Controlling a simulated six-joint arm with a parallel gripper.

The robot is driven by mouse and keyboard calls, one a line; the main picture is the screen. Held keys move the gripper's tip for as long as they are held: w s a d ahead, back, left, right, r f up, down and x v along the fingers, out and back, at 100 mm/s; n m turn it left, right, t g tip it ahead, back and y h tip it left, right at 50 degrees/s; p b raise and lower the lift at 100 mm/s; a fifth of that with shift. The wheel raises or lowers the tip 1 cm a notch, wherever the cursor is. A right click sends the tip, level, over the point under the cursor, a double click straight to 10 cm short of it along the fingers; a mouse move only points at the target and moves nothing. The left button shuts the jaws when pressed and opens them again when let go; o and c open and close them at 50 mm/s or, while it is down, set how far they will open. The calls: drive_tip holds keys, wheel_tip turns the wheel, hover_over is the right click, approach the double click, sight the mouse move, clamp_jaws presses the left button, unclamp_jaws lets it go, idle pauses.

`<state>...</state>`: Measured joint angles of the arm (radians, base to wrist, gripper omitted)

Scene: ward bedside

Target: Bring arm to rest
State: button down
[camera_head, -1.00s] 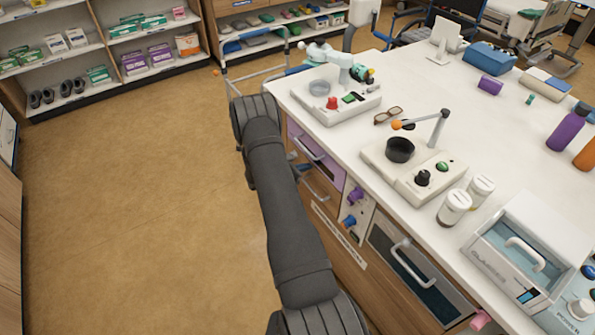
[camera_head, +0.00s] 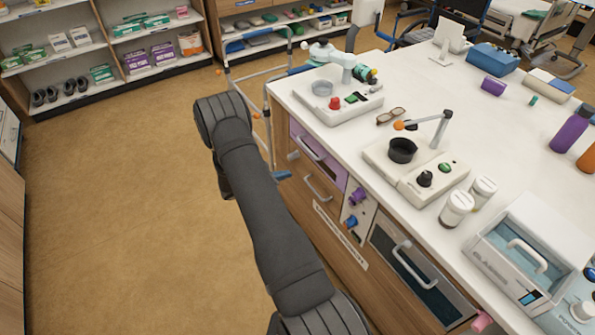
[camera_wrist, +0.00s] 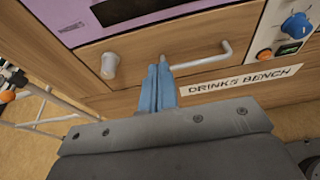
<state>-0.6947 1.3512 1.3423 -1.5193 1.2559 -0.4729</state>
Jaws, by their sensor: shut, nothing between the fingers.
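My gripper (camera_wrist: 160,88) shows in the wrist view as two blue fingers pressed together, empty. It is in front of a wooden drawer (camera_wrist: 140,60) with a white bar handle; the fingertips overlap the drawer front in the picture, and I cannot tell whether they touch it. In the head view my dark grey arm reaches out over the floor left of the bench (camera_head: 335,235), and its gripper is hidden behind the arm.
The bench top holds a machine with a red knob (camera_head: 338,98), a device with a black cup (camera_head: 402,150), glasses (camera_head: 390,116), white jars (camera_head: 457,208) and a boxy appliance (camera_head: 525,260). A walker frame (camera_head: 268,110) stands behind my arm. Open floor (camera_head: 110,210) lies left.

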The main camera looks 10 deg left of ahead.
sight(314, 166)
drive_tip(key=v, duration=0.3)
drive_tip(key=shift+s+a, duration=0.2)
drive_tip(key=shift+s, duration=0.05)
drive_tip(key=x, duration=1.2)
drive_tip(key=shift+w+d+r, duration=0.3)
drive_tip(key=shift+w+d, duration=0.4)
drive_tip(key=shift+w, duration=0.05)
